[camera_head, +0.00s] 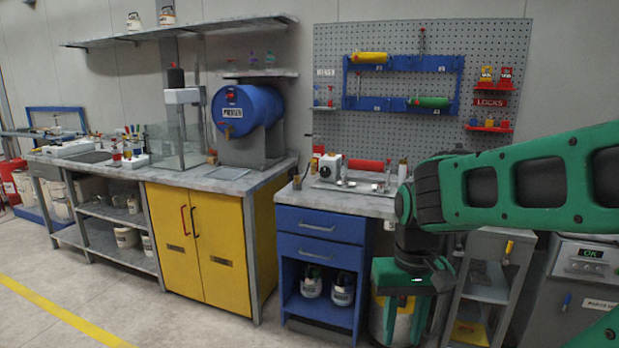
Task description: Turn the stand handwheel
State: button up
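I cannot make out a stand handwheel clearly in the head view. A small machine (329,167) with a white body and a dark round face sits on the blue cabinet's worktop, with a red roller (365,165) at its right. On the left counter a grey stand (183,97) carries a dark container above a clear-walled box. My green arm reaches in from the right. My gripper (412,325) hangs at its end, in front of the area right of the blue cabinet.
A blue drum (246,112) lies on a cradle on the counter above the yellow cabinet (200,246). A grey trolley (488,282) and a machine with a green display (591,253) stand right. Floor at the left front is clear.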

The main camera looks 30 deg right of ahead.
aim_at(325, 172)
jog(key=z, duration=0.05)
jog(key=i, duration=1.4)
jog(key=z, duration=0.05)
